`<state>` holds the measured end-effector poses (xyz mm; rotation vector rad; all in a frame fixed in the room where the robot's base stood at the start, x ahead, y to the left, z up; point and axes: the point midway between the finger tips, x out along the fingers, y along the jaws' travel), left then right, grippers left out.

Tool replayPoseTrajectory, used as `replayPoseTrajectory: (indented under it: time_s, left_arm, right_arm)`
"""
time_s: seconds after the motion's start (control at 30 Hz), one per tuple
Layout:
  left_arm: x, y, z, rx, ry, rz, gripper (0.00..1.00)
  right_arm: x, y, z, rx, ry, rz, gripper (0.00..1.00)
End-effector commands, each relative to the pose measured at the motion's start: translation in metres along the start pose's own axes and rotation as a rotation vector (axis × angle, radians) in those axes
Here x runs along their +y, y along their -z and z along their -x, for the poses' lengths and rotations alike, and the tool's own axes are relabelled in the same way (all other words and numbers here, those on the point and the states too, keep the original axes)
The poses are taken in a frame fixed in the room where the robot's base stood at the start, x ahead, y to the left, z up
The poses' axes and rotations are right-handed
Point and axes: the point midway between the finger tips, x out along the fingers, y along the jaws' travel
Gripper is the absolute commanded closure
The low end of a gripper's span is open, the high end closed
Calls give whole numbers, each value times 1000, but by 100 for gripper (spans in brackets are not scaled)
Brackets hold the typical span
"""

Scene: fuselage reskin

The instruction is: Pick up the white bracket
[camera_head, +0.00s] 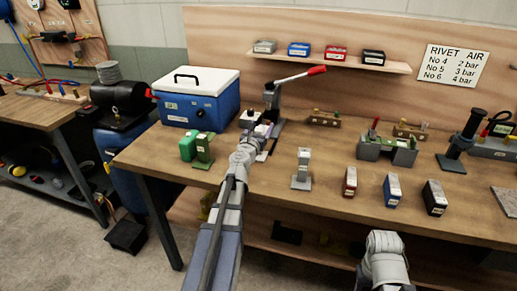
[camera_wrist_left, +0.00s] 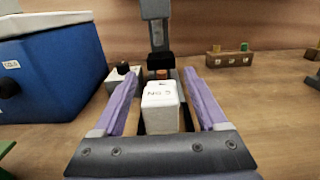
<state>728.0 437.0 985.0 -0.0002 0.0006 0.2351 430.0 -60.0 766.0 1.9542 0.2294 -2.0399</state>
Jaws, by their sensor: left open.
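My left gripper (camera_head: 262,132) reaches over the bench in the head view, in front of the lever press. In the left wrist view its two purple fingers (camera_wrist_left: 164,100) are open, one on each side of a white block (camera_wrist_left: 160,108) labelled like "NO 5". Gaps show between block and fingers. I cannot tell if this block is the white bracket. A light grey-white upright piece (camera_head: 302,167) on a flat base, shaped like a bracket, stands on the bench to the right of the gripper. My right gripper's fingers do not show.
A lever press (camera_head: 272,100) with a red handle stands just beyond the gripper. A blue cooler (camera_head: 197,98) and green brackets (camera_head: 203,150) are to its left. Red (camera_head: 350,182), blue (camera_head: 392,190) and black (camera_head: 434,198) blocks stand to the right.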

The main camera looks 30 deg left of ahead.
Motion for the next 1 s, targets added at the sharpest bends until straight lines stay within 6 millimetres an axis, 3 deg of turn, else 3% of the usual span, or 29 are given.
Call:
replayPoseTrajectory:
  time_s: [0.13,0.8,1.0]
  left_arm:
    - [0,0,1,0,0,0,25]
    - [0,0,1,0,0,0,100]
    - [0,0,1,0,-1,0,100]
  right_arm:
    - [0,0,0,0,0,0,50]
    - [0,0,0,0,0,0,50]
    - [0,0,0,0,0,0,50]
